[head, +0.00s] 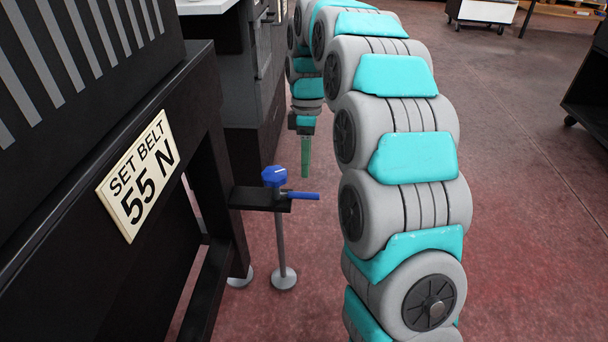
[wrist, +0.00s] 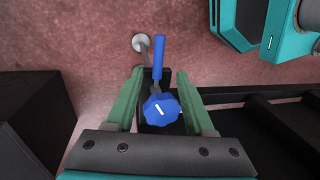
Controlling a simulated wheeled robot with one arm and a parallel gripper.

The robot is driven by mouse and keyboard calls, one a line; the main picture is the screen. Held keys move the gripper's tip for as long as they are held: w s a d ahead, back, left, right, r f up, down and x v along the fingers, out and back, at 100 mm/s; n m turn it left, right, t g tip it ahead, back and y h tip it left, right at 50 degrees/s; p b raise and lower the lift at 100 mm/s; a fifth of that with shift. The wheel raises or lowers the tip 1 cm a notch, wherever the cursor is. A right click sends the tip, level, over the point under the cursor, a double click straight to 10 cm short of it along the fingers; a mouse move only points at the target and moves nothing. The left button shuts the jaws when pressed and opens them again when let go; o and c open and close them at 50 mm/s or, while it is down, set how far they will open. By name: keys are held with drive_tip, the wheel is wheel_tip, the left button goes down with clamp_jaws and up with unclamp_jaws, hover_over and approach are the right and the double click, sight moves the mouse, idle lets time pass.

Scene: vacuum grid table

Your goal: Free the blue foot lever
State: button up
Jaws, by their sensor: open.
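The blue lever (head: 304,195) sticks out sideways from a small black bracket beside the dark machine. A blue faceted knob (head: 274,177) with a white mark stands on top of the bracket. My gripper (head: 305,172) points down, with its green fingers just right of the knob in the head view. In the wrist view my gripper (wrist: 159,78) is open and empty.
A grey post under the bracket ends in a round foot (head: 284,279) on the reddish floor. A sign (head: 139,176) on the dark frame reads SET BELT 55 N. Dark cabinets (head: 250,120) stand behind the bracket. Open floor (head: 530,220) lies to the right.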

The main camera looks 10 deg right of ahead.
sight(305, 193)
drive_tip(key=f, duration=0.5)
drive_tip(key=s+f, duration=0.1)
drive_tip(key=f, duration=0.1)
drive_tip(key=shift+s+a+f+b, duration=0.1)
drive_tip(key=shift+a+f+b, duration=0.1)
drive_tip(key=shift+f+b, duration=0.15)
clamp_jaws()
idle(1.2)
